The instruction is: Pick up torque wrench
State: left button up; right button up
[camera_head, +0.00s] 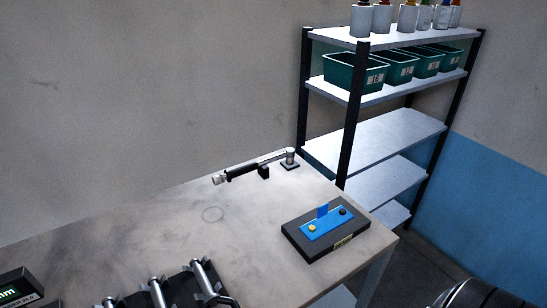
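The torque wrench (245,171) is at the back of the grey table. It has a black grip, a silver knob at its left end and a silver shaft running right. Its right end is at a small upright metal post on a dark square base (290,163); I cannot tell whether they are joined. A small black block (263,171) sits by the middle of the wrench. Neither of my grippers is in view, and nothing is seen holding the wrench.
A black box with a blue panel (324,227) is near the right edge of the table (160,222). Metal rods in black holders (158,292) and a display unit (20,288) line the front. A shelf rack (375,136) with green bins (354,74) stands behind right.

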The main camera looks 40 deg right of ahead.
aim_at(289, 153)
jog(key=z, duration=0.95)
